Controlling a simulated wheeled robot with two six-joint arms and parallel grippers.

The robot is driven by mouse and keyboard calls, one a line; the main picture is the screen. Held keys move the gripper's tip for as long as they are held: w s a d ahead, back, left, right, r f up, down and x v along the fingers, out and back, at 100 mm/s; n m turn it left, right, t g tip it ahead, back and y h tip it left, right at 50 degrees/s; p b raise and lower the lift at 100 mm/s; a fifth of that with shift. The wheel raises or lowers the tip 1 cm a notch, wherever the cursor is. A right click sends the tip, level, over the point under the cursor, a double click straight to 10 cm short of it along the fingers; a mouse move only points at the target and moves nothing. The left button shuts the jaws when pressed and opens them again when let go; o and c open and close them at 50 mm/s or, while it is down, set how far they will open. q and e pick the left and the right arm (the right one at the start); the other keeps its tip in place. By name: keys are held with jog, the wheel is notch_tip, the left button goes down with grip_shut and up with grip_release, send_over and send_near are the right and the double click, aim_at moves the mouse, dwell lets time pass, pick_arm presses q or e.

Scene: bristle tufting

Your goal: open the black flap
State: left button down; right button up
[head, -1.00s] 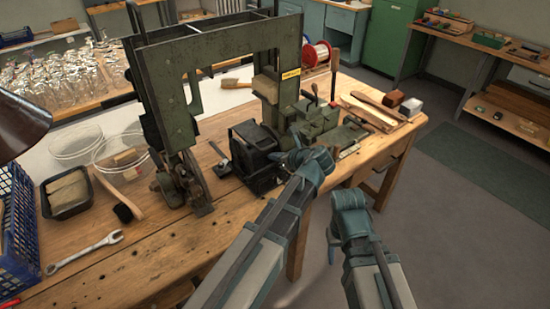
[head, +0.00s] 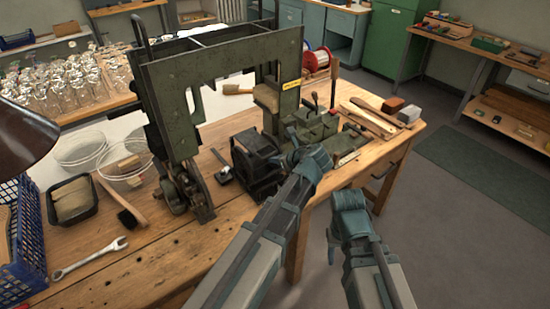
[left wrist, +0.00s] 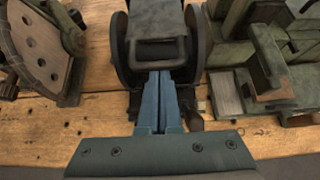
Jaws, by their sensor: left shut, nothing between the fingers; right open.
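The black flap (left wrist: 158,15) fills the top middle of the left wrist view, between two dark round side plates, with a bar-like handle (left wrist: 157,48) on its near edge. In the head view it belongs to the black box-like unit (head: 256,165) on the bench. My left gripper (head: 287,157) is at the right side of this unit. In the left wrist view its blue fingers (left wrist: 160,78) are closed together and empty, tips just below the handle; I cannot tell whether they touch. My right gripper (head: 333,250) hangs open and empty off the bench's front edge.
A tall green press frame (head: 180,85) stands behind and left of the unit. A green vise-like machine (head: 318,130) is close on its right. A lever tool (head: 220,165), wrench (head: 90,257) and blue crate (head: 22,235) lie to the left.

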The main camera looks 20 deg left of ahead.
pick_arm(q)
jog(key=w+a+r+g+h+p, duration=0.1)
jog(key=a+r+g+h+p, duration=0.1)
jog(key=r+p, duration=0.4)
jog(key=w+a+r+g+h+p, duration=0.2)
jog(key=r+p, duration=0.4)
jog(key=p, duration=0.8)
jog(key=shift+w+a+r+h, duration=0.25)
jog(key=shift+r+h, duration=0.1)
jog(key=shift+h, duration=0.35)
jog(key=shift+s+d+f+b, duration=0.95)
jog(key=shift+d+f+b, duration=0.2)
jog(key=shift+d+f, duration=0.1)
jog(key=p+v, duration=1)
jog(key=shift+w+a+r, duration=0.3)
jog(key=shift+a+r, duration=0.05)
